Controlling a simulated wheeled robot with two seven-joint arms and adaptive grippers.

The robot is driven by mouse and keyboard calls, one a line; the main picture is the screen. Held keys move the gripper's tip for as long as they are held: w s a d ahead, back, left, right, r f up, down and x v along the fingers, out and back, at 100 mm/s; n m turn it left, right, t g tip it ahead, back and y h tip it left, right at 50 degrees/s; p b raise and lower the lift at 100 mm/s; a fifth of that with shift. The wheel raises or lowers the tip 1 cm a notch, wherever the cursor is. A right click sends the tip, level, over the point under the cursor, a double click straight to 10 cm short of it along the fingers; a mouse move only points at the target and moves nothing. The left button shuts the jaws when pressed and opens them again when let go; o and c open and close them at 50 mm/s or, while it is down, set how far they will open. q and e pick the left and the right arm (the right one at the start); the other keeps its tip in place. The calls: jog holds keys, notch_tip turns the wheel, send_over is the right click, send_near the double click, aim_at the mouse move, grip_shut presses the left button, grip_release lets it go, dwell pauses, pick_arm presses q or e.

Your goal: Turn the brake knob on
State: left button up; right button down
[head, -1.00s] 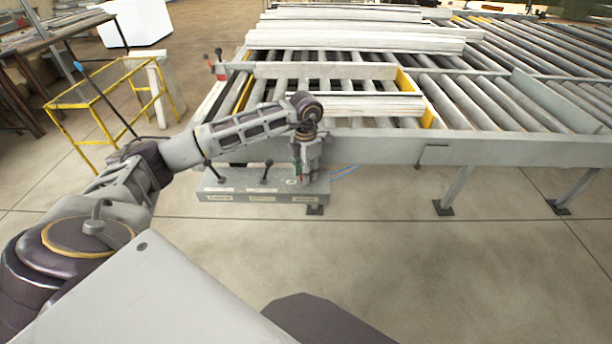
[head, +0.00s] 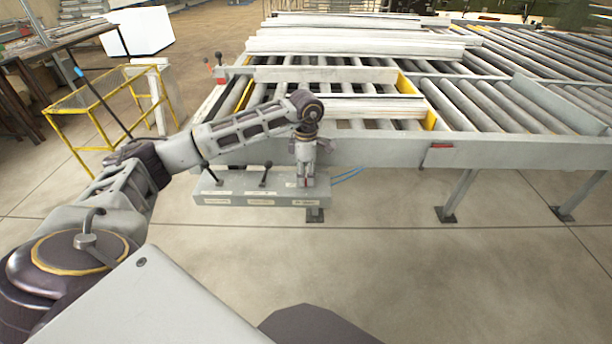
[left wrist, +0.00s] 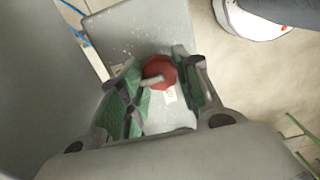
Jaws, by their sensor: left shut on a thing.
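The brake knob (left wrist: 160,70) is red and round with a pale grey bar across it, seen in the left wrist view. It sits on the grey control box (head: 235,188) on the near side of the roller bench. My left gripper (head: 305,182) points down at the box's right end. In the left wrist view its green-padded fingers (left wrist: 163,80) stand on either side of the knob, shut on it. In the head view the gripper mostly hides the knob. My right gripper is not in view.
Two black-knobbed levers (head: 266,172) stand on the box left of my gripper. The bench's grey side beam (head: 380,150) runs just behind, with a small red plate (head: 437,146) on it. A yellow rail frame (head: 95,118) stands to the left. The floor in front is clear.

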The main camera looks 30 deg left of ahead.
aim_at(306, 176)
pick_arm(q)
jog(key=shift+w+a+r, duration=0.2)
jog(key=shift+a, duration=0.05)
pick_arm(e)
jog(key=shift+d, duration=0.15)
pick_arm(q)
jog(key=o, duration=0.6)
jog(key=shift+c, duration=0.2)
jog(key=o, duration=0.5)
jog(key=shift+f, duration=0.1)
jog(key=shift+o, duration=0.4)
jog(key=shift+d, duration=0.1)
notch_tip(306, 176, up, 12)
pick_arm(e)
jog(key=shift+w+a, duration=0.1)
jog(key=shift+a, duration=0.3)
